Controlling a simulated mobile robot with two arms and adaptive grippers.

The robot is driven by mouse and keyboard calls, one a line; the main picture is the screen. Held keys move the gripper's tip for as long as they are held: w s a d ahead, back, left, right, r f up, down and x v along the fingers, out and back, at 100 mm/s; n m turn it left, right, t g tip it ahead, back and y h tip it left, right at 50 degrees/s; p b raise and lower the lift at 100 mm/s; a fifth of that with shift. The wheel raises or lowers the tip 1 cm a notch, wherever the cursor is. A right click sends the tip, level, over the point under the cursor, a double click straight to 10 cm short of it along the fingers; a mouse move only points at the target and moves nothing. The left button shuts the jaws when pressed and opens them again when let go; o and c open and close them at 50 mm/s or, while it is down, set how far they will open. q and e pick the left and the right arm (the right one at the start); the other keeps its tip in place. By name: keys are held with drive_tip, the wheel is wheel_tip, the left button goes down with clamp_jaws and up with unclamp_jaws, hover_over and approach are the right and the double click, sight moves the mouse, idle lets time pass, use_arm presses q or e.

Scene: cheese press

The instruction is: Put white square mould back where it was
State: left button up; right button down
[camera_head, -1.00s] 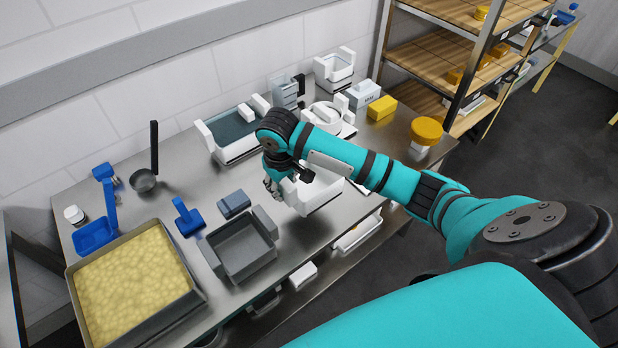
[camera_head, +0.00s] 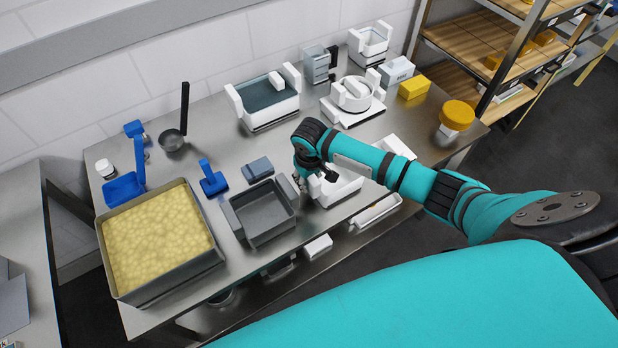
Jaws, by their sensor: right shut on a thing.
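The white square mould (camera_head: 340,188) is near the front edge of the steel table, right of the grey square mould (camera_head: 264,225). My right gripper (camera_head: 312,182) is shut on the left side of the white mould. The gripper and forearm hide part of the mould, and I cannot tell whether its base touches the table. My left gripper is not in view.
A white piece (camera_head: 395,150) lies behind my right forearm. A white round press (camera_head: 354,98) and a white tub (camera_head: 266,105) stand farther back. A pan of yellow curd (camera_head: 210,262) is at the left. Bare table (camera_head: 235,150) lies in the middle.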

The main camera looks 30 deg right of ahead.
drive_tip(key=shift+f, duration=0.1)
drive_tip(key=c, duration=1)
unclamp_jaws()
drive_tip(key=shift+c, duration=0.2)
drive_tip(key=r, duration=0.4)
drive_tip(key=s+r, duration=0.1)
drive_tip(key=r, duration=0.7)
drive_tip(key=shift+s+a+r, duration=0.15)
drive_tip(key=shift+s+a, duration=0.15)
